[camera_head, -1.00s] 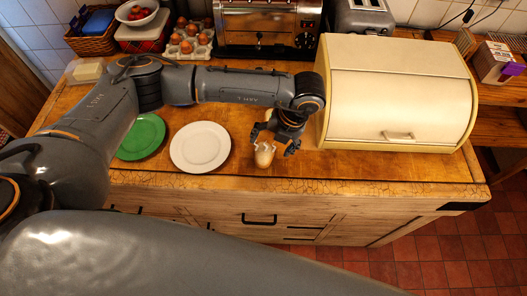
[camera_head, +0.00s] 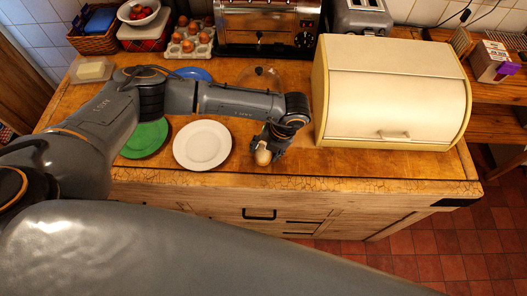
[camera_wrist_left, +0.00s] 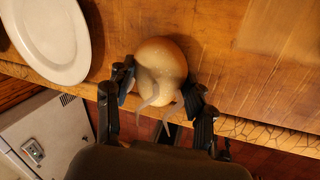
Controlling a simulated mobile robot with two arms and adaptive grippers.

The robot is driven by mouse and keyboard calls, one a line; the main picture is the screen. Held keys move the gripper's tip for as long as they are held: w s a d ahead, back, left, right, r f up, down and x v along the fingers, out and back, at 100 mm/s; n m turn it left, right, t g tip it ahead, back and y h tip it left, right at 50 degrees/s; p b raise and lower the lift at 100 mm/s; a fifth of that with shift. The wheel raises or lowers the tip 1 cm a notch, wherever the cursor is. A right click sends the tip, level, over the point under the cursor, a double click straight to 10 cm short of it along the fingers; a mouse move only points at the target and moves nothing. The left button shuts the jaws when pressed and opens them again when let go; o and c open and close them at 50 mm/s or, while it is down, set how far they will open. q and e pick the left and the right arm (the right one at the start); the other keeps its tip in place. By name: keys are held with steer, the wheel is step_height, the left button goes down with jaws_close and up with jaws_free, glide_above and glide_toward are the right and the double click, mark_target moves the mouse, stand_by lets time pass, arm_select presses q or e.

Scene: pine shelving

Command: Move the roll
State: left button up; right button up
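The roll (camera_head: 263,157) is a small, round, light-brown bun near the front edge of the wooden counter, right of the white plate (camera_head: 202,145). In the left wrist view the roll (camera_wrist_left: 162,62) sits between the two dark fingers of my left gripper (camera_wrist_left: 158,84). The fingertips press close on both its sides and appear shut on it. In the head view my left gripper (camera_head: 269,146) reaches down over the roll and hides part of it. The roll seems to be at counter level; any gap below is not visible. My right gripper is out of view.
A green plate (camera_head: 145,138) lies left of the white plate, and a blue plate (camera_head: 195,74) lies behind my arm. A cream bread bin (camera_head: 395,90) stands close on the right. A glass lid (camera_head: 259,75), toaster oven (camera_head: 266,27) and eggs (camera_head: 188,45) are behind.

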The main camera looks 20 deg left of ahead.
arm_select(q)
steer(key=shift+c, duration=0.6)
steer(key=shift+r, duration=0.5)
steer(key=s+d+r+b, duration=0.4)
steer(key=d+r+b, duration=0.4)
steer(key=d+r, duration=0.4)
steer(key=shift+s+d, duration=0.15)
steer(key=shift+d, duration=0.5)
